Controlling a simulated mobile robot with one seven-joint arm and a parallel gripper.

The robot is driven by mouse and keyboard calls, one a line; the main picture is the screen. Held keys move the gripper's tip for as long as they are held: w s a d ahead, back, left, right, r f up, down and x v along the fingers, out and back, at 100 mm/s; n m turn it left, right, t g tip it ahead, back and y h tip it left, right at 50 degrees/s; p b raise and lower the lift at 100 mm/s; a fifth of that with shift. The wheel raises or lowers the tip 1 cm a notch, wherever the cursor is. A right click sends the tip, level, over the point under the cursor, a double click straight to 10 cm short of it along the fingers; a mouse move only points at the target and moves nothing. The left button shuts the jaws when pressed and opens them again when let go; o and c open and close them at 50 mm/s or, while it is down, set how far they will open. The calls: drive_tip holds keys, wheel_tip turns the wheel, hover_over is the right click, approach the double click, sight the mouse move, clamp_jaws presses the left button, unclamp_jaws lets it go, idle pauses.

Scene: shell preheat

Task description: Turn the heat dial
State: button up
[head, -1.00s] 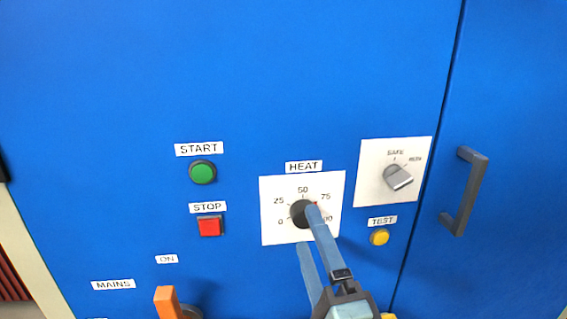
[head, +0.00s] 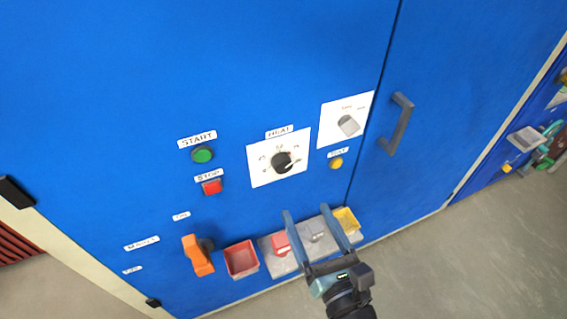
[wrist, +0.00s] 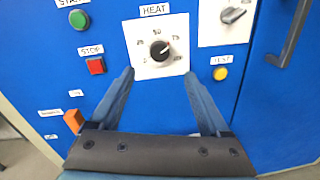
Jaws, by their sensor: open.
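The heat dial (head: 281,162) is a round black knob on a white plate under the HEAT label. It also shows in the wrist view (wrist: 159,51), with scale marks from 0 at the left through 50 at the top to the right side. A pale mark shows toward the knob's right side, but I cannot read the exact setting. My gripper (head: 306,210) is open and empty, below and apart from the dial. In the wrist view its two blue fingers (wrist: 159,73) point up toward the panel, one on each side below the dial.
A green START button (head: 202,155), red STOP button (head: 212,186) and orange MAINS handle (head: 198,256) sit left of the dial. A grey selector (head: 348,125), yellow TEST button (head: 336,163) and door handle (head: 396,124) are right. A red bin (head: 241,260) stands low.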

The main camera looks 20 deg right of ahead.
sight(285, 167)
drive_tip(key=w, duration=1.1)
drive_tip(key=shift+w+d, duration=0.15)
drive_tip(key=shift+w, duration=0.15)
clamp_jaws()
